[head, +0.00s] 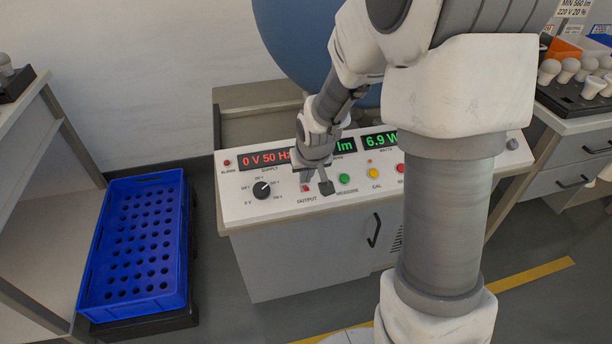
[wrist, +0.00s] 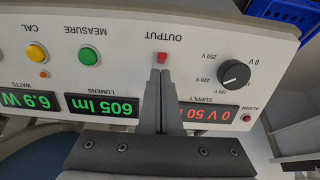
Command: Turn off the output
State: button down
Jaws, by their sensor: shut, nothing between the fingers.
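The OUTPUT switch is a small red rocker (head: 305,187) on the pale sloping front of the console (head: 238,206). In the wrist view the red rocker (wrist: 162,57) lies just beyond my fingertips. My gripper (head: 318,186) is over the panel at the OUTPUT label, with its fingers shut together and empty; they also show in the wrist view (wrist: 160,74). I cannot tell whether the tips touch the rocker. Its position is too small to read. The red supply display (head: 266,159) reads 0 V 50 Hz. Green displays read 605 lm (wrist: 88,105) and 6.9 W (wrist: 17,99).
A black supply knob (head: 262,190) is left of the switch; green (head: 344,178), yellow (head: 372,173) and red (head: 400,168) buttons are right. A blue crate (head: 181,237) stands on the floor at left. A bulb tray (head: 575,95) is on the right bench.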

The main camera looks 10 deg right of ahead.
jog(key=shift+s, duration=0.1)
jog(key=shift+s+r, duration=0.25)
jog(key=shift+s, duration=0.45)
jog(key=shift+s, duration=0.15)
